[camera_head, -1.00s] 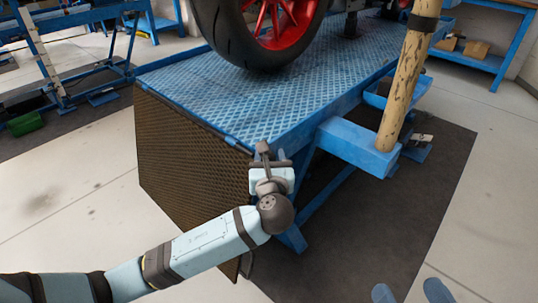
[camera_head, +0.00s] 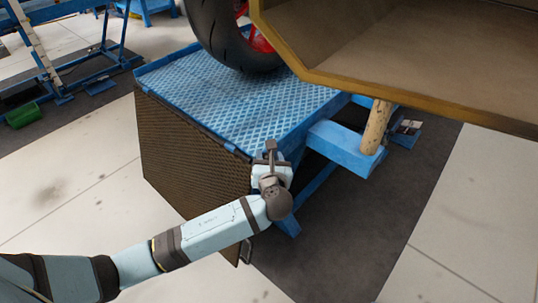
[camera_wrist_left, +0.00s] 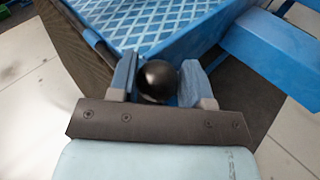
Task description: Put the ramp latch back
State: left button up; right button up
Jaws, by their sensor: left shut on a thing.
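The ramp latch shows a black ball knob (camera_wrist_left: 157,80) in the left wrist view, at the near corner of the blue lift table. In the head view its grey stem (camera_head: 271,148) stands up at that corner. My left gripper (camera_wrist_left: 160,90) is shut on the knob, with one finger on each side. In the head view the left gripper (camera_head: 271,168) is at the table corner, and its own wrist partly hides the latch. The brown mesh ramp (camera_head: 190,150) hangs steeply from the table's near end. My right gripper is not in view.
The blue table top (camera_head: 235,110) carries a motorcycle wheel (camera_head: 225,35). A large brown open box-like thing (camera_head: 400,50) covers the upper right, close to the camera. A blue side arm (camera_head: 345,145) with a wooden post (camera_head: 376,128) juts out right.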

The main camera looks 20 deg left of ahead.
pick_arm(q)
jog(key=shift+a+f, duration=0.15)
jog(key=shift+a, duration=0.2)
jog(key=o, duration=1.2)
jog(key=shift+a, duration=0.1)
jog(key=shift+s+d, duration=0.3)
jog(key=shift+d, duration=0.05)
jog(key=p+v, duration=0.3)
jog(key=v, duration=1)
jog(key=shift+s, duration=0.1)
